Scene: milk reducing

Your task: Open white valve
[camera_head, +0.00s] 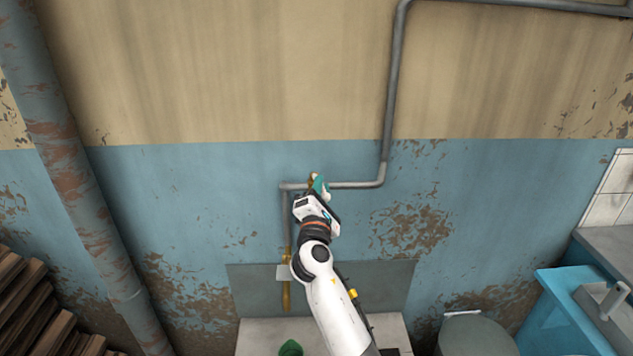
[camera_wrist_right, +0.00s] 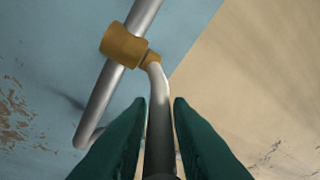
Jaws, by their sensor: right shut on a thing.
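The valve has a brass body (camera_wrist_right: 122,45) on a grey pipe, with a light grey, whitish lever (camera_wrist_right: 158,95) bent out from it. In the wrist view the lever runs between the two green fingers of my right gripper (camera_wrist_right: 157,108), which is shut on it. In the head view my right gripper (camera_head: 319,185) is at the horizontal pipe, and a bit of brass (camera_head: 312,179) shows beside it. The lever is hidden there behind the gripper. My left gripper is not clearly seen in either view.
The grey pipe (camera_head: 388,110) runs down the blue and beige wall, bends left past the valve, then drops. A thick rusty pipe (camera_head: 75,170) and stacked wood (camera_head: 30,305) stand at left. A blue sink unit (camera_head: 560,310) is at lower right. A small green thing (camera_head: 290,348) shows below.

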